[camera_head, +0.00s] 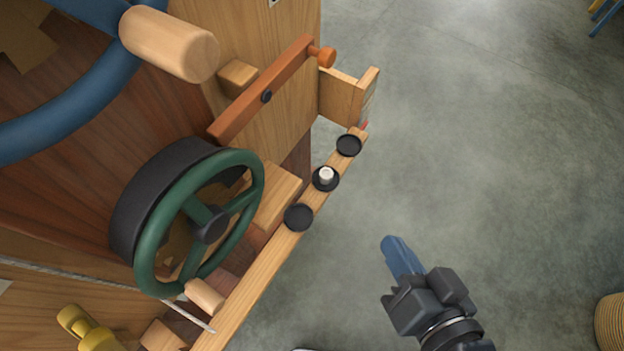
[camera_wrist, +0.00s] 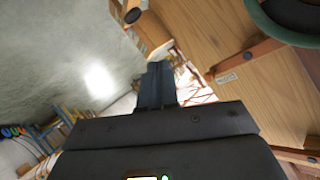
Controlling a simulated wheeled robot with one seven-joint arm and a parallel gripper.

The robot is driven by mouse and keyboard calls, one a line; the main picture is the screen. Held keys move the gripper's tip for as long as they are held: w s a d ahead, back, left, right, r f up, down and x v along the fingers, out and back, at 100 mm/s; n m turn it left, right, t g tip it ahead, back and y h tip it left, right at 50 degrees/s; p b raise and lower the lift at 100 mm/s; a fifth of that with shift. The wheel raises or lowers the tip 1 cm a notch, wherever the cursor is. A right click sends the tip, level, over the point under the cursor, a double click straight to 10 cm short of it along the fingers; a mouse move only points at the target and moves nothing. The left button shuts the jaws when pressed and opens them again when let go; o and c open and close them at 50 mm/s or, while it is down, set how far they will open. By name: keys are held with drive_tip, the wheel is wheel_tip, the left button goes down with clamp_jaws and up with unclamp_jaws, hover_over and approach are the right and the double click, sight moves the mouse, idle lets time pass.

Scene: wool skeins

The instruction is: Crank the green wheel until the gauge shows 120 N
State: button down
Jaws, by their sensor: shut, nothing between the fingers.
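The green wheel (camera_head: 253,190) stands on the wooden machine left of centre in the head view, in front of a dark drum (camera_head: 135,210). Its pale wooden crank handle (camera_head: 205,297) sticks out at the wheel's bottom. Part of a green rim (camera_wrist: 262,20) shows at the top right of the wrist view. My gripper (camera_head: 390,243) is shut and empty, over the floor to the right of the wheel and well apart from it. Its closed fingers also show in the wrist view (camera_wrist: 158,68). I cannot make out a gauge face or its reading in either view.
A blue wheel (camera_head: 85,105) with a big wooden handle (camera_head: 170,43) is at upper left. An orange lever (camera_head: 265,90) slants above the green wheel. A wooden ledge (camera_head: 255,272) with black discs (camera_head: 299,217) borders the machine. A yellow handle (camera_head: 85,325) is at lower left. Open floor lies right.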

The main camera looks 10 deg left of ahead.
drive_tip(key=w+a+r+n+g+y+b, duration=0.1)
drive_tip(key=w+a+n+g+y+b, duration=0.2)
drive_tip(key=w+a, duration=0.4)
drive_tip(key=n+g+y+b, duration=0.2)
drive_tip(key=n+g, duration=0.7)
approach(242, 196)
drive_tip(key=x, duration=0.6)
drive_tip(key=shift+a+b, duration=0.25)
drive_tip(key=shift+b, duration=0.15)
drive_tip(key=shift+f+g+p, duration=0.3)
drive_tip(key=shift+g+p, duration=0.1)
drive_tip(key=shift+p, duration=0.05)
